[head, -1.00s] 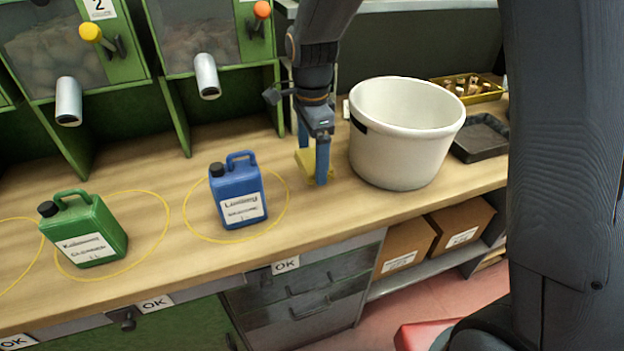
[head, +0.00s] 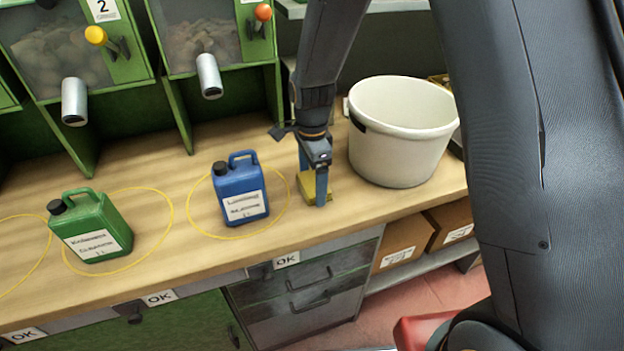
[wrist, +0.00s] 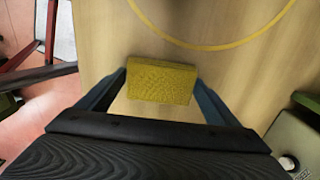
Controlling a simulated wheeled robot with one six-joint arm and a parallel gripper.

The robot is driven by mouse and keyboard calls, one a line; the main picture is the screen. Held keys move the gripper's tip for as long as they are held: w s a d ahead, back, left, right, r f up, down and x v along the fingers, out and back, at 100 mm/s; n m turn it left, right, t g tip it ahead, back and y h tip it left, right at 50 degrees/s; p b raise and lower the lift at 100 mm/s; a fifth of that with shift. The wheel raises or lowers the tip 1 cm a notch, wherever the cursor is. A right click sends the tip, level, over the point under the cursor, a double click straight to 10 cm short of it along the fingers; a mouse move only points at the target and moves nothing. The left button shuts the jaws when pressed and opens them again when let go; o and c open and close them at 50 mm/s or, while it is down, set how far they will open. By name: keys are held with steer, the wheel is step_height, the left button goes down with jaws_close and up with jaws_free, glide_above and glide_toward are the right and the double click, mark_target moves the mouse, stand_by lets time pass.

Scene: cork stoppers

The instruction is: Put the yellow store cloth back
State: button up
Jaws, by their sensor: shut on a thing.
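The yellow store cloth (head: 309,187) is a folded yellow block between my fingers, low over the wooden bench, just right of the blue jug. My gripper (head: 316,198) is shut on it and points down. In the wrist view, the cloth (wrist: 161,81) lies between the two fingertips of my gripper (wrist: 160,85), with bench wood around it. I cannot tell whether the cloth touches the bench.
A blue jug (head: 240,193) stands in a yellow ring left of my gripper. A green jug (head: 92,228) stands further left. A large white bucket (head: 400,140) stands close on the right. Green dispensers (head: 205,40) line the back. The bench front (head: 290,220) is clear.

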mark_target(312, 183)
steer(key=o, duration=1.1)
steer(key=shift+f, duration=0.1)
step_height(312, 183, up, 12)
steer(key=b, duration=0.3)
steer(key=s+d+f+n+t, duration=0.1)
steer(key=s+d+f+n, duration=0.3)
steer(key=s+d+n, duration=1)
steer(key=shift+s+d+f+n, duration=0.15)
steer(key=shift+s+d+n, duration=0.25)
steer(key=shift+s+d, duration=0.2)
steer(key=shift+w, duration=0.1)
